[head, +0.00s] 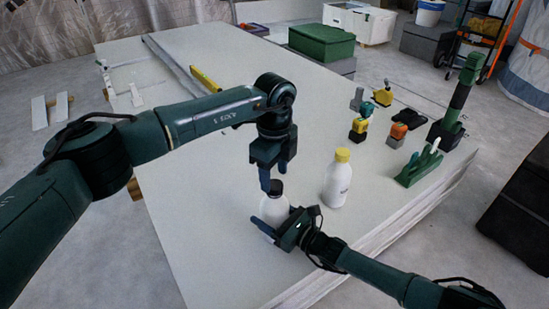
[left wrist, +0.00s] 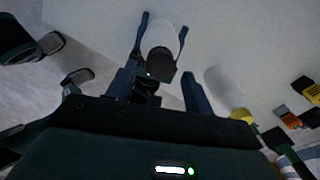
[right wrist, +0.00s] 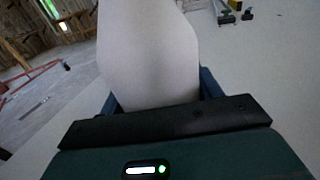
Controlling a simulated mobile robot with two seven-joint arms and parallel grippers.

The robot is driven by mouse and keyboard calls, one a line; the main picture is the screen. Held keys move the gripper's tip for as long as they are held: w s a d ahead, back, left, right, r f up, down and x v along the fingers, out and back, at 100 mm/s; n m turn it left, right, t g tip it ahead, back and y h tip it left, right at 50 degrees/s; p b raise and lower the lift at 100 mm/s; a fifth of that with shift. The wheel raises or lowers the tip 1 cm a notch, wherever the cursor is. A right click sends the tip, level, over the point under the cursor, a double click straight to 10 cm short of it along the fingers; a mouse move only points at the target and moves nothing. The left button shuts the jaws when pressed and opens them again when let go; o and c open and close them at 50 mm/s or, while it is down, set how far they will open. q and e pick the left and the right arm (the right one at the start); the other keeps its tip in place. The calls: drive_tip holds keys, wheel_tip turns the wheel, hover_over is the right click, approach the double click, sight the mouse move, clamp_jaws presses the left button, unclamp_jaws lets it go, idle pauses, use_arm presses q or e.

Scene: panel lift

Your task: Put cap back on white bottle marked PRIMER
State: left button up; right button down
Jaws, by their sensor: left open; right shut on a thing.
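A white bottle (head: 273,208) with a dark top (head: 276,187) stands upright on the pale panel stack. My right gripper (head: 287,220) is shut around its body; the bottle fills the right wrist view (right wrist: 147,55). My left gripper (head: 273,176) is open and points down just above the dark top. In the left wrist view, the dark top (left wrist: 160,63) lies between and beyond its spread fingers. I cannot tell whether the dark top is a seated cap. A second white bottle (head: 337,184) with a yellow cap (head: 342,155) stands to the right. I cannot read PRIMER on either bottle.
A green hand-shaped holder (head: 418,167), a dark green upright tool (head: 458,100) and several small yellow, orange and grey items stand at the right. A yellow level (head: 206,80) and a green case (head: 321,42) are farther back. The panel's middle is clear.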

use_arm(q)
drive_tip(key=shift+f, duration=1.4)
